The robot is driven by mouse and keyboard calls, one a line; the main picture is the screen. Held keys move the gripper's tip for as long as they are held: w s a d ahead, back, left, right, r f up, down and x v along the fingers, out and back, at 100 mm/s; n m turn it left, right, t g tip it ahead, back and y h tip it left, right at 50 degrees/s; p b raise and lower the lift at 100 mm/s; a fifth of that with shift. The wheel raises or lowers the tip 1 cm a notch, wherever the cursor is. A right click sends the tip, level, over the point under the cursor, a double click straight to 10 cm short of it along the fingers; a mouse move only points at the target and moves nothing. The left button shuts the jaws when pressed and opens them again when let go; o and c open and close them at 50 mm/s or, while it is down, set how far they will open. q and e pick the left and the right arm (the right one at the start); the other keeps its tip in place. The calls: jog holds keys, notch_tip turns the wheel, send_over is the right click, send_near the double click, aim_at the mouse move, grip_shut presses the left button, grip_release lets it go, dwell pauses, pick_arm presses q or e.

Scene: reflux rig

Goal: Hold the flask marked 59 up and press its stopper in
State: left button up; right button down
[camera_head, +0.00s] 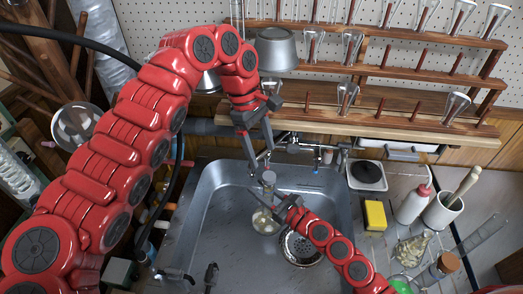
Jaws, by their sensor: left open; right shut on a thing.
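A small glass flask (265,222) with a round body is over the sink, its neck pointing up. The number on it is too small to read. A small greyish stopper (269,177) shows at the top of its neck; how deep it sits I cannot tell. My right gripper (264,200) comes in from the lower right and is shut on the flask at its neck. My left gripper (261,160) is open, pointing down just above the stopper. Whether its fingertips touch the stopper I cannot tell.
The steel sink (205,230) lies below both grippers, with a drain strainer (301,248) in it. A tap (300,146) is behind. A wooden drying rack (400,73) holds glassware at the back.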

dwell(0.4)
jog(key=shift+w+d+f+b, duration=0.1)
jog(key=shift+d+b, duration=0.2)
jog(key=shift+b, duration=0.05)
jog(key=w+d+b, duration=0.3)
jog(key=d+b, duration=0.5)
jog(key=d, duration=0.2)
jog(key=shift+w+d+b, duration=0.2)
jog(key=shift+d+b, duration=0.1)
jog(key=shift+d, duration=0.05)
